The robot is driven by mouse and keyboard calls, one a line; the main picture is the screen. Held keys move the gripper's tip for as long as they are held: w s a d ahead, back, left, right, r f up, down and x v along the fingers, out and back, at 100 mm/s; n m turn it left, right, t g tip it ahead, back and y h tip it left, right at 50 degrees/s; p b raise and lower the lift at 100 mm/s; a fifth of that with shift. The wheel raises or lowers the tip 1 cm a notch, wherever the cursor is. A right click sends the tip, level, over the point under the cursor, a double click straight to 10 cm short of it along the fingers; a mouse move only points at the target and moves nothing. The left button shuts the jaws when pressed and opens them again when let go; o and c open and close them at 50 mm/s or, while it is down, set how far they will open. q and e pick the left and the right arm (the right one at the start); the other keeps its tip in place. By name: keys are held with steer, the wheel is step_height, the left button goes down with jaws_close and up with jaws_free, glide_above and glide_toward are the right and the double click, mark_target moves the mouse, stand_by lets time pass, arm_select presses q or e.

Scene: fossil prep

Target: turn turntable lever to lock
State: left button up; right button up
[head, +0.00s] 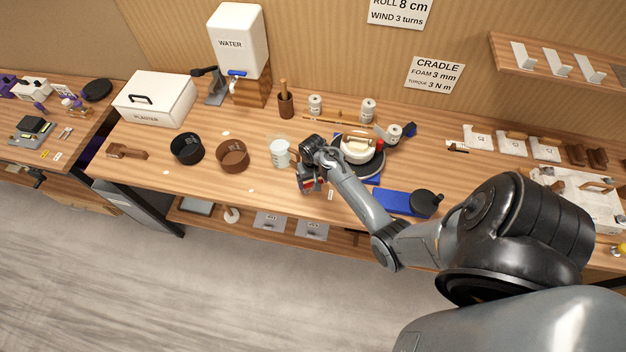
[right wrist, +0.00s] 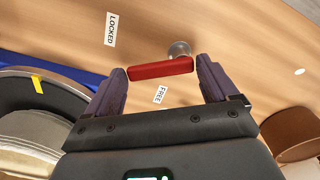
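In the right wrist view the red lever (right wrist: 160,69) lies crosswise between the fingertips of my right gripper (right wrist: 162,66), beside a round metal knob (right wrist: 179,50). The fingers are open, with a small gap at each end of the lever. A FREE label (right wrist: 160,94) is on the near side of the lever, and a LOCKED label (right wrist: 111,29) is farther off at upper left. The turntable (head: 376,168) carries a cream block (head: 358,149) in the head view. My right gripper (head: 309,184) is low at the bench's front, left of the turntable. My left gripper is out of view.
A glass beaker (head: 280,154) stands just left of my right gripper. A brown bowl (head: 233,155) and a black bowl (head: 187,149) are farther left. A blue mat (head: 396,203) with a dark round object lies to the right. The bench's front edge is close.

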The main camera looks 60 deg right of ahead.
steer(key=c, duration=0.6)
steer(key=m, duration=0.3)
steer(key=a+m, duration=0.1)
steer(key=shift+s+m, duration=0.3)
steer(key=shift+s, duration=0.05)
steer(key=shift+a+m, duration=0.1)
steer(key=shift+m, duration=0.5)
steer(key=o, duration=0.9)
